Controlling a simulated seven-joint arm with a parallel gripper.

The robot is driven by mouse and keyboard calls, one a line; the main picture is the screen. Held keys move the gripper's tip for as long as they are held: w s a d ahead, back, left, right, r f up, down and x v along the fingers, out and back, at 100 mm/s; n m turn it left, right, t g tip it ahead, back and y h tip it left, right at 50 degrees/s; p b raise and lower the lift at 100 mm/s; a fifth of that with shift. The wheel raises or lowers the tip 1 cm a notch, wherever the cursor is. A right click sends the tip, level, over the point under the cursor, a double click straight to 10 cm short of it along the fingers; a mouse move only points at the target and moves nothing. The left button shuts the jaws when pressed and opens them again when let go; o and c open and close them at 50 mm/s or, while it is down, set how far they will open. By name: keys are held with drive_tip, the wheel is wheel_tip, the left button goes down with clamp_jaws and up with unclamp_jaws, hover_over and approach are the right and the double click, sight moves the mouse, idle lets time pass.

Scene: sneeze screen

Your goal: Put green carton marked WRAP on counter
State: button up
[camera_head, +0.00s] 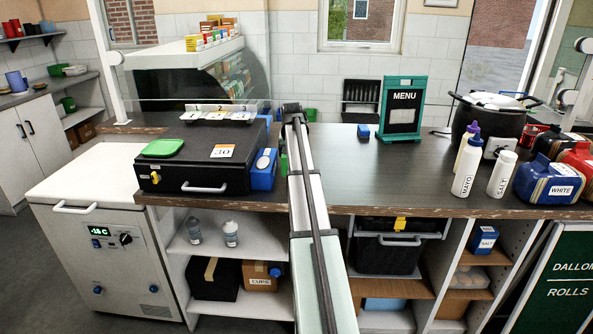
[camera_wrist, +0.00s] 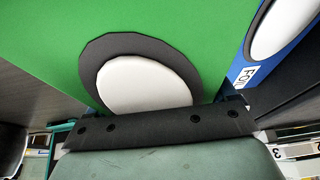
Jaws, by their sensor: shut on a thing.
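The green carton (camera_wrist: 60,45) fills much of the wrist view, with a dark oval and a white disc on its face. Its WRAP marking does not show. My gripper (camera_wrist: 160,122) is shut on it. In the head view only a green sliver (camera_head: 283,164) shows beside my arm, which hides the rest and my gripper. A blue carton marked FOIL (camera_wrist: 262,40) is close on the right in the wrist view. In the head view a blue carton (camera_head: 263,170) stands beside the black case. The dark counter (camera_head: 350,170) runs across the middle; whether the green carton touches it cannot be told.
The counter just right of my arm is clear.

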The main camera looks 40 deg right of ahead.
drive_tip(key=shift+f, duration=2.9)
drive_tip(key=o, duration=1.2)
drive_tip(key=shift+f, duration=0.15)
drive_tip(key=v, duration=1.1)
drive_tip(key=shift+s+r, duration=0.1)
drive_tip(key=shift+r, duration=0.25)
drive_tip(key=shift+a+r, duration=0.15)
drive_tip(key=shift+r, duration=0.1)
